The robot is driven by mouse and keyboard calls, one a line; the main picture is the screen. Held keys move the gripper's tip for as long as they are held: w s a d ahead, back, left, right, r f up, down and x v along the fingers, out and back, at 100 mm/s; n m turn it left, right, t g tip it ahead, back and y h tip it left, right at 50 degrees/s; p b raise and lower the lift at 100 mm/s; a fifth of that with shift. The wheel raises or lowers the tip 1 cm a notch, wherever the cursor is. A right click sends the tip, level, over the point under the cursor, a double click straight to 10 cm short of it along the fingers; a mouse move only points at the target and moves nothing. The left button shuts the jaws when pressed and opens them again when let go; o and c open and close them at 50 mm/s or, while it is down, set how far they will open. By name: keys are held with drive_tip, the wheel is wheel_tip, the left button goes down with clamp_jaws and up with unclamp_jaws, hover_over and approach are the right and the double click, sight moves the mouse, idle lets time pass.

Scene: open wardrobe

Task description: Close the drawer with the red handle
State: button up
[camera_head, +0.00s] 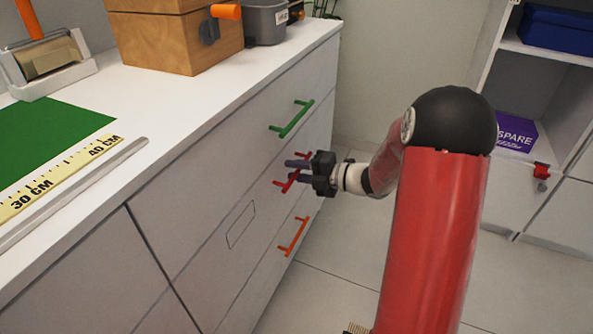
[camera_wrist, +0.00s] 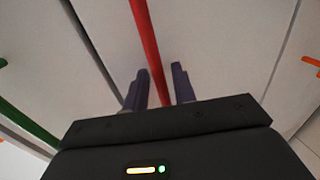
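The drawer with the red handle has a white front (camera_head: 240,205) and is the middle one of a stack in the counter. It looks about flush with its neighbours; I cannot tell if a small gap is left. The red bar handle (camera_head: 287,187) also shows in the wrist view (camera_wrist: 147,45). My gripper (camera_head: 293,171) is at this handle, its fingers pointing at the drawer front. Contact with the front cannot be told.
A drawer with a green handle (camera_head: 292,119) is above and one with an orange handle (camera_head: 294,236) is below. The countertop holds a wooden box (camera_head: 180,42), a grey bin (camera_head: 266,22) and a yellow ruler (camera_head: 60,178). Floor right of the drawers is clear.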

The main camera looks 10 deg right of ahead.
drive_tip(key=v, duration=0.7)
drive_tip(key=shift+s+d, duration=0.2)
drive_tip(key=shift+d, duration=0.05)
drive_tip(key=s+a+r+n+g+h, duration=0.25)
drive_tip(key=s+a+n, duration=0.35)
drive_tip(key=n, duration=0.4)
drive_tip(key=s+a+r+n+g+h, duration=0.2)
drive_tip(key=s+a+n+g, duration=0.15)
drive_tip(key=s+n, duration=0.55)
drive_tip(key=s+d+r+n+t+h, duration=0.1)
drive_tip(key=s+d+r+n+h, duration=0.1)
drive_tip(key=n, duration=1)
drive_tip(key=s+d+r+n+t+h, duration=0.1)
drive_tip(key=s+d+r+n+h, duration=0.1)
drive_tip(key=s+n+h, duration=0.4)
drive_tip(key=shift+s+d+r+n, duration=0.3)
drive_tip(key=shift+s+d+n, duration=0.9)
drive_tip(key=shift+n, duration=1.9)
drive_tip(key=shift+s+a, duration=0.3)
